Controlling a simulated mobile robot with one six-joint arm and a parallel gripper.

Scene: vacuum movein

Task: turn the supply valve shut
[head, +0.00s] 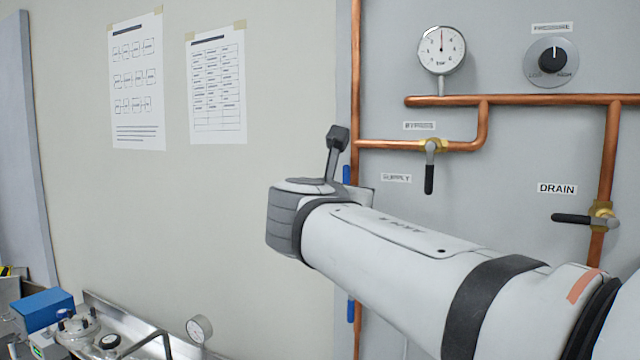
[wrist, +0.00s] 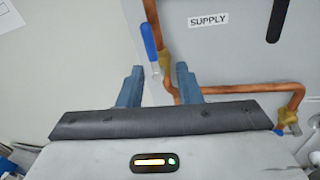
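The supply valve shows in the wrist view as a blue lever (wrist: 149,40) with a pale metal stem, beside the SUPPLY label (wrist: 208,20). The lever points up, roughly along the copper pipe. In the head view only the top of a blue lever (head: 346,174) shows above my arm, left of the SUPPLY label (head: 396,177); my arm hides the rest. My gripper (wrist: 159,73) is open, with its two blue-grey fingers apart. The valve's lower end appears between the fingertips in the picture; I cannot tell whether they touch it. The head view hides the fingers.
A bypass valve (head: 429,170) with a black lever hangs down to the right. The drain valve (head: 588,219) has a level black lever. A gauge (head: 441,50) and a knob (head: 551,60) sit above. Another blue handle (head: 351,310) shows below my arm.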

